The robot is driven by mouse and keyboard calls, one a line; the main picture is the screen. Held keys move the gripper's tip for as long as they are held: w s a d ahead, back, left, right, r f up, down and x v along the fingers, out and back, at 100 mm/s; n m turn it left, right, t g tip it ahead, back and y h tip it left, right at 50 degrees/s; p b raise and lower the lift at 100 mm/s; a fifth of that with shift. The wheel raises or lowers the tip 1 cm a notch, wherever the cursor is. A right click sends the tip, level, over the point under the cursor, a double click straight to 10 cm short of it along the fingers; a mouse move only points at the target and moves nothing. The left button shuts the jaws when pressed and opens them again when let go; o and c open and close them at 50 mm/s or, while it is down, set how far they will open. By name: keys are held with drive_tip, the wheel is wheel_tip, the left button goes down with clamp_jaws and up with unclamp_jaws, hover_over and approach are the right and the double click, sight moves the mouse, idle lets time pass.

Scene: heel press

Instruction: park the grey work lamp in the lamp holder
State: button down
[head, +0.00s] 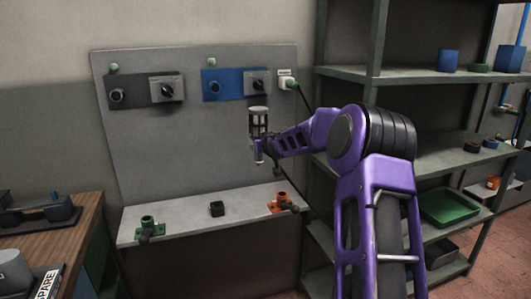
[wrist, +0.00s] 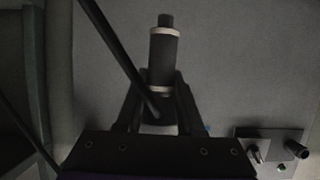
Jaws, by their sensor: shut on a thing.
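The grey work lamp (head: 258,121) is upright in my gripper (head: 263,144), in front of the grey back panel and above the bench ledge. In the wrist view the lamp (wrist: 164,50) is a dark cylinder with pale bands, between the two fingers of my gripper (wrist: 161,92). My gripper is shut on it. A small black square socket (head: 217,209) stands on the ledge, below and left of the lamp and apart from it. It looks like the lamp holder, but I cannot be sure. The fingers partly hide the lamp's lower part.
A green fitting (head: 147,228) and an orange fitting (head: 283,203) stand on the ledge at either side of the socket. A dark cable (wrist: 118,52) crosses before the lamp. Two switch boxes, dark (head: 146,91) and blue (head: 236,82), hang on the panel. Shelving (head: 425,75) stands right.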

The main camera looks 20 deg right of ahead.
drive_tip(key=w+a+b, duration=0.2)
drive_tip(key=a, duration=1.3)
drive_tip(key=shift+a+b, duration=0.35)
drive_tip(key=shift+b, duration=0.05)
idle(0.5)
wheel_tip(320, 180, down, 13)
idle(2.8)
drive_tip(key=shift+f, duration=0.85)
idle(1.4)
